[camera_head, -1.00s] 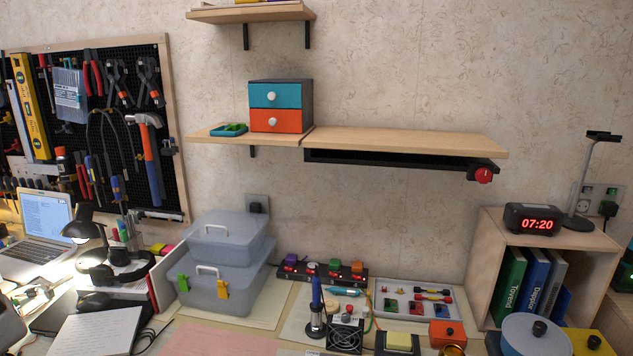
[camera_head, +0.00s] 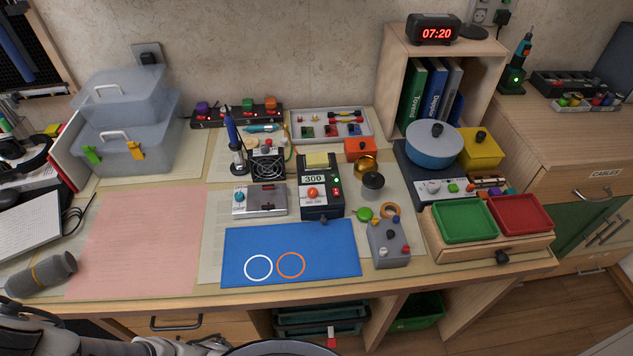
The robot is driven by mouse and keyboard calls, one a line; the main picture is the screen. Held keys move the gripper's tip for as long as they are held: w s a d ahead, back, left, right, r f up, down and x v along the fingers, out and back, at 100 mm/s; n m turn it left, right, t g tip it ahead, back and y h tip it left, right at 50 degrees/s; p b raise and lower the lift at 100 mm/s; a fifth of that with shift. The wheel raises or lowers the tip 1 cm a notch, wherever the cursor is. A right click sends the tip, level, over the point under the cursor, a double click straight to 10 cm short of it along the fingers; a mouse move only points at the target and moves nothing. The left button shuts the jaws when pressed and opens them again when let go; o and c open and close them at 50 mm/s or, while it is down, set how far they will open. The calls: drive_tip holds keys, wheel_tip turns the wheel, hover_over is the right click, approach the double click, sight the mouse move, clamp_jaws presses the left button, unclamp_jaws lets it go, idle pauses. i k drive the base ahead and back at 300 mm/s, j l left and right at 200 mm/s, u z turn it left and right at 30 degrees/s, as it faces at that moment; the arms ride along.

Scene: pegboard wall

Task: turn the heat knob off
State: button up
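The black station with the "300" display (camera_head: 330,181) stands on the bench behind the blue mat. An orange-red knob (camera_head: 313,193) is on its front panel, and a green light shows beside the display. A hot-plate-like unit (camera_head: 410,178) with a blue lidded pot (camera_head: 433,147) on it stands to the right. Its front carries a dark knob (camera_head: 433,187) and a green button. I cannot tell from labels which knob is the heat knob, and their settings are too small to read. My gripper is not in view; only parts of my arm show at the bottom left.
The blue mat (camera_head: 334,237) lies clear in front. A grey control box (camera_head: 388,243) stands to its right. Green (camera_head: 463,238) and red (camera_head: 521,232) trays are further right. A silver box with a teal knob (camera_head: 239,197) and a small fan (camera_head: 268,165) sit to the station's left.

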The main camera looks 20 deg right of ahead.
sight(311, 192)
drive_tip(key=i+l+u, duration=0.15)
drive_tip(key=l, duration=0.3)
drive_tip(key=l+u, duration=0.1)
drive_tip(key=l, duration=0.35)
drive_tip(key=i+l+u, duration=0.15)
drive_tip(key=l, duration=0.35)
drive_tip(key=k+j, duration=0.05)
